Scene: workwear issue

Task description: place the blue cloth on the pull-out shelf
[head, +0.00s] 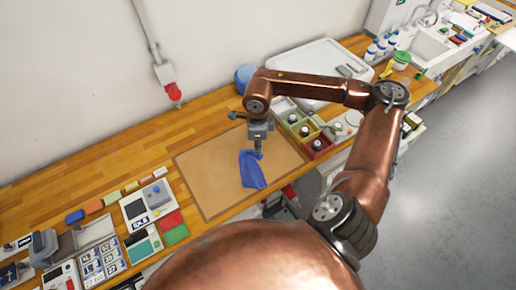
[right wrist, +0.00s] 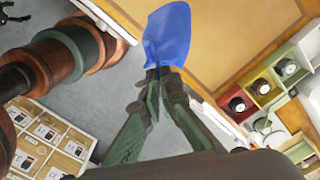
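The blue cloth (head: 252,172) shows over the brown mat on the bench in the head view. My right gripper (head: 258,153) points down at the cloth's upper end. In the right wrist view, the fingers of my right gripper (right wrist: 154,82) are closed on the gathered end of the cloth (right wrist: 168,32), which fans out beyond them. I cannot tell whether the cloth touches the mat. My left gripper is in neither view. I cannot make out the pull-out shelf for certain in either view.
The brown mat (head: 205,168) is otherwise bare. Coloured bins (head: 318,145) with dark-topped items stand to its right, near a white lid-like tray (head: 318,66). Several devices and a calendar-like board (head: 100,262) lie to the left. Boxes (right wrist: 52,142) show below in the wrist view.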

